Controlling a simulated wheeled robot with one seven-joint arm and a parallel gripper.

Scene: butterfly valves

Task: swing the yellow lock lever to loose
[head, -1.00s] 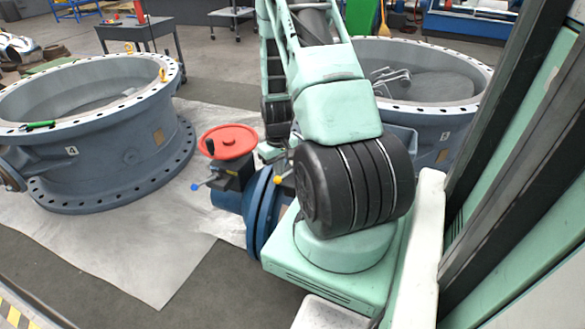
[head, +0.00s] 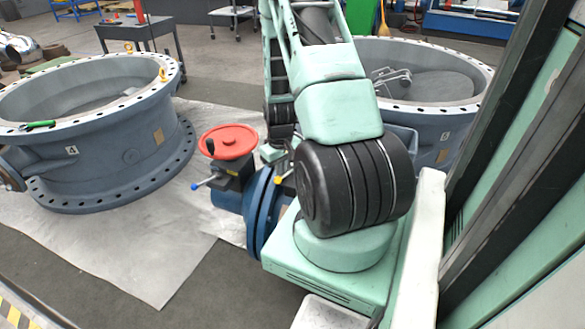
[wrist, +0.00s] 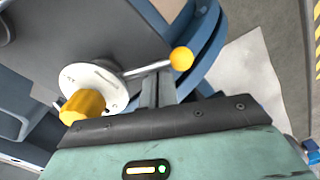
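The yellow lock lever shows in the wrist view as a thin metal rod ending in a round yellow knob (wrist: 181,58). The rod comes from a pale marked disc (wrist: 108,82) with a yellow hub piece (wrist: 82,107). My gripper (wrist: 157,76) has its two grey fingers close together, with no clear gap between them. The fingertips are at the rod, just left of the knob; I cannot tell if they touch it.
A red handwheel (head: 228,142) tops the small valve unit, with a blue-tipped lever (head: 195,187) at its left. The blue flange (head: 262,215) stands close to my base. Large grey valve bodies stand left (head: 100,150) and behind my arm (head: 440,125).

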